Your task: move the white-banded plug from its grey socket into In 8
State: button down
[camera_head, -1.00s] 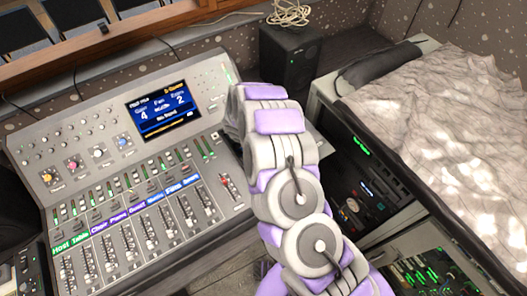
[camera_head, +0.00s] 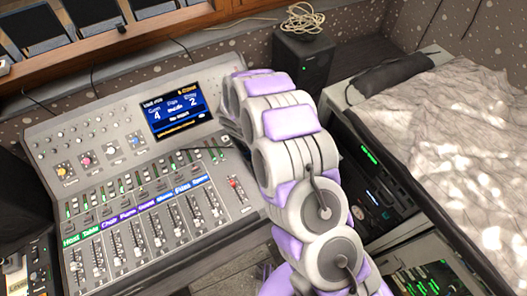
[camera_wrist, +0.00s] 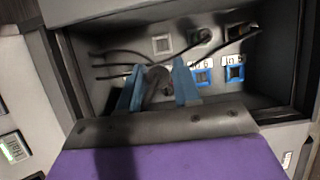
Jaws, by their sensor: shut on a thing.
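In the wrist view my gripper (camera_wrist: 156,74) has its two blue fingers closed on a dark grey plug (camera_wrist: 155,86), inside a recessed panel. I cannot make out a white band on it. A grey socket (camera_wrist: 161,45) just beyond the fingers looks empty. Two blue sockets sit to the right of the fingers, a nearer one (camera_wrist: 203,76) and a farther one (camera_wrist: 235,73). The label above the farther one seems to read In 8, but it is blurred. In the head view my arm hides the gripper and the panel.
Dark plugs with cables sit at two more grey sockets, a middle one (camera_wrist: 200,37) and a right one (camera_wrist: 238,32). Loose black cables (camera_wrist: 112,60) cross the left of the recess. The mixing desk (camera_head: 140,185) and a black speaker (camera_head: 303,63) stand near my arm.

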notch_tip(320, 180, up, 6)
jog(key=shift+d+p, duration=0.15)
jog(key=shift+p, duration=0.2)
jog(key=shift+a+r+p, duration=0.2)
jog(key=shift+r+p, duration=0.4)
jog(key=shift+r, duration=0.25)
jog(key=shift+d+r+p, duration=0.15)
jog(key=shift+r+p, duration=0.95)
jog(key=shift+p, duration=0.05)
jog(key=shift+f, duration=0.15)
